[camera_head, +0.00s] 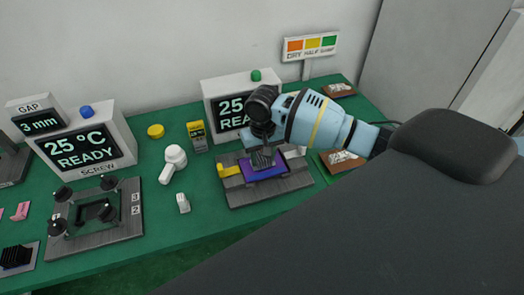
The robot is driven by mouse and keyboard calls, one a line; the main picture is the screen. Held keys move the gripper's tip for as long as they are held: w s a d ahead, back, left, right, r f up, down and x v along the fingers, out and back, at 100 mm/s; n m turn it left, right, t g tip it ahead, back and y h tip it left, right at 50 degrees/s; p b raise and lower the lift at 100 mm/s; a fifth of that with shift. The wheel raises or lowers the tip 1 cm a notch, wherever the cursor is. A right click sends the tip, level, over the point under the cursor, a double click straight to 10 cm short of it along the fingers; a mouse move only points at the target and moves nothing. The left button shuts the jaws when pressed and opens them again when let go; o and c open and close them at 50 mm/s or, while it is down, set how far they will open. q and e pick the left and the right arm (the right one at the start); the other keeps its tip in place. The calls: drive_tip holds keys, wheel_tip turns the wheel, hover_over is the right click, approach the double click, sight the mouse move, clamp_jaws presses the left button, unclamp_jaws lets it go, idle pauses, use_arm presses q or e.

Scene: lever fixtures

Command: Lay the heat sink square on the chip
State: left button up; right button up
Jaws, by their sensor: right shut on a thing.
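My right gripper (262,148) points down over a purple board (264,173) on a grey fixture (293,183). It is shut on a small grey ribbed piece (262,158), which looks like a heat sink, at the board's upper middle. I cannot tell whether the piece touches the board or is square to it. The chip is not visible; the gripper and the piece cover that part of the board. Another black finned block (16,257) lies on a grey plate at the far left. My left gripper is not in view.
A display reading "25 READY" (228,107) stands close behind the fixture. A screw station display (86,148) and a fixture with black knobs (97,213) stand at left. A white-headed tool (174,160) and a yellow-topped box (197,136) lie between. Brown trays (342,160) are at right.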

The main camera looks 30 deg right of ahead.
drive_tip(key=shift+f, duration=0.15)
drive_tip(key=o, duration=1.1)
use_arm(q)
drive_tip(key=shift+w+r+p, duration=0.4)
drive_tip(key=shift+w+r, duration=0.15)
use_arm(e)
wheel_tip(320, 180, up, 8)
drive_tip(key=shift+f, duration=0.1)
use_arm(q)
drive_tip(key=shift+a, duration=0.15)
